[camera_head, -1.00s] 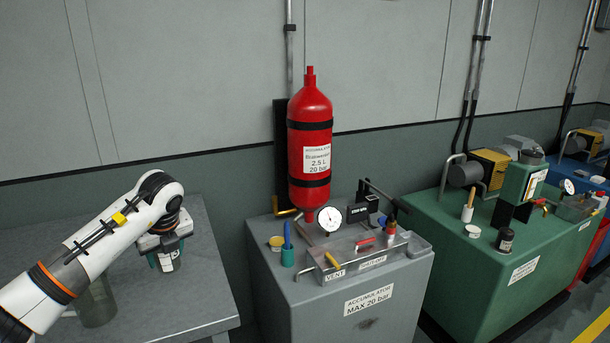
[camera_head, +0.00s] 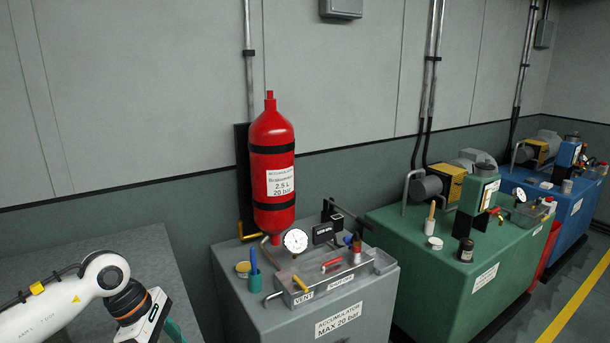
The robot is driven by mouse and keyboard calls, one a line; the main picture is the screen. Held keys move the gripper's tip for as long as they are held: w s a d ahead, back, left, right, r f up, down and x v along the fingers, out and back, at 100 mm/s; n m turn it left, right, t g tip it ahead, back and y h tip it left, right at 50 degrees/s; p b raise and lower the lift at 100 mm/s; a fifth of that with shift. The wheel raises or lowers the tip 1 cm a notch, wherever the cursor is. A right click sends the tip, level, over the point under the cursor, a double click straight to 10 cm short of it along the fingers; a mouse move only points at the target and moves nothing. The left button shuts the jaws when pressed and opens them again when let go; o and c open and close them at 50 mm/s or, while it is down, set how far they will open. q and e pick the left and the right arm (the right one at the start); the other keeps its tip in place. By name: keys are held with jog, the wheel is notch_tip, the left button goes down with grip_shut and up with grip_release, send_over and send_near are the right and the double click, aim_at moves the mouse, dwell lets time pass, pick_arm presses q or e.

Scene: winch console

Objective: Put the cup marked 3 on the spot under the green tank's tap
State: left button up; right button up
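The green tank (camera_head: 445,290) stands right of the grey accumulator tank, with a green upright box (camera_head: 478,190) on top. A small tap (camera_head: 497,213) shows at that box's right side, and the spot under it is not clear to me. A dark jar with a label (camera_head: 466,250) stands on the green tank's front edge; I cannot read a 3 on it. My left gripper (camera_head: 155,325) is at the bottom left, over the grey table. A teal piece (camera_head: 174,331) shows at its cut-off end; I cannot tell what it is. My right gripper is not in view.
The accumulator tank (camera_head: 330,325) carries a red cylinder (camera_head: 272,165), a gauge (camera_head: 295,240), a tray of valves and a teal pot with a blue tool (camera_head: 254,283). A brush pot (camera_head: 430,226) and pale lid (camera_head: 435,243) sit on the green tank. A blue tank (camera_head: 575,215) stands beyond.

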pick_arm(q)
jog(key=s+d+m+g+y, duration=0.2)
jog(key=s+m, duration=0.4)
jog(key=m, duration=0.3)
jog(key=s+d+f+m+g+y, duration=0.1)
jog(key=s+d+m+g+y, duration=0.1)
jog(key=s+m, duration=0.5)
jog(key=d+m+p, duration=0.1)
jog(key=m, duration=0.2)
jog(key=shift+d+f+g+y, duration=0.15)
jog(key=shift+f+g+y, duration=0.15)
jog(key=shift+g, duration=0.1)
